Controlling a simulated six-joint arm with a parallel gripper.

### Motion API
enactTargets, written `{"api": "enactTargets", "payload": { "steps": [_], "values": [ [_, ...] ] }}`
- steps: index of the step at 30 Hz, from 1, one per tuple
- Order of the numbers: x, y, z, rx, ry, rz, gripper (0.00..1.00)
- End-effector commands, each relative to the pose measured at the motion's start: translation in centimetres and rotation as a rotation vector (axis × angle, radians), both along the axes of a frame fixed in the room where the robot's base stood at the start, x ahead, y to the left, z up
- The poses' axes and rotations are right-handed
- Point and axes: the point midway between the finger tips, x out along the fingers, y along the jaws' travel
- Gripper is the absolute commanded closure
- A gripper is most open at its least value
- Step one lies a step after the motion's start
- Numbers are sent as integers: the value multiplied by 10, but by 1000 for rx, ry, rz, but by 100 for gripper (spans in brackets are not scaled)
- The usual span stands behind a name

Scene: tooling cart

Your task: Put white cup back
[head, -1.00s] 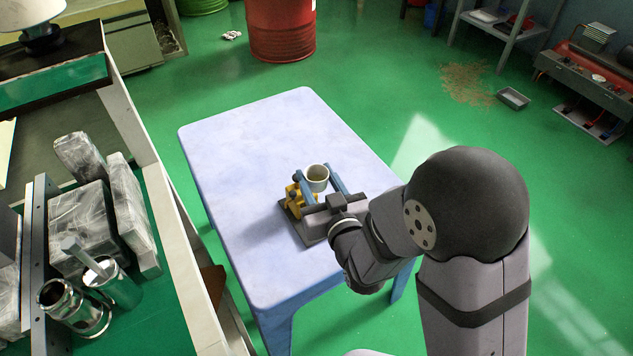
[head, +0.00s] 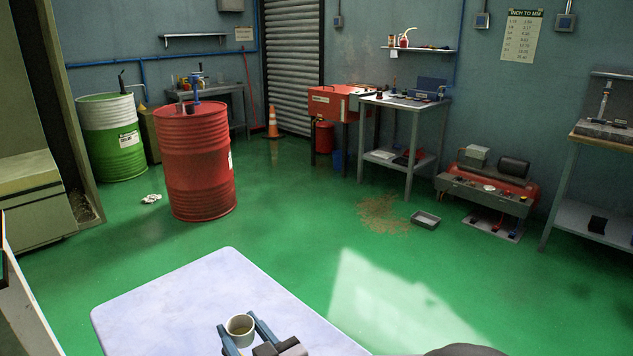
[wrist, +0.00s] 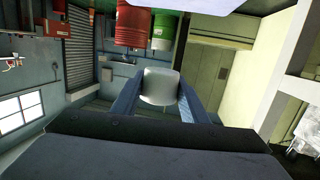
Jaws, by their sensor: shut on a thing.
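The white cup (head: 236,332) shows at the bottom of the head view, over the pale blue-white table (head: 170,310). Its open top faces up and something olive-brown shows inside. My gripper (head: 240,326) has its two blue fingers on either side of the cup and is shut on it. The cup also shows in the wrist view (wrist: 160,87) between the fingers of my gripper (wrist: 160,98). The rest of my arm is mostly below the head view's edge. The gap between cup and tabletop cannot be told.
A red drum (head: 195,165) and a green-white drum (head: 112,140) stand at left. A grey worktable (head: 402,103), a low red-and-grey machine unit (head: 490,190) and a small grey tray (head: 425,220) lie beyond. The green floor (head: 290,225) between is largely open.

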Motion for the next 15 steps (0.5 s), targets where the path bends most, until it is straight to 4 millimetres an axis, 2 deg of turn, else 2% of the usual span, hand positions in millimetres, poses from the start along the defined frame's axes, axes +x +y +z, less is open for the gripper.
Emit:
{"api": "enactTargets", "payload": {
  "steps": [8, 15],
  "values": [
    [-6, -1, 13, 0, 0, 13, 85],
    [7, -22, -3, -5, 5, -28, 85]
  ]
}}
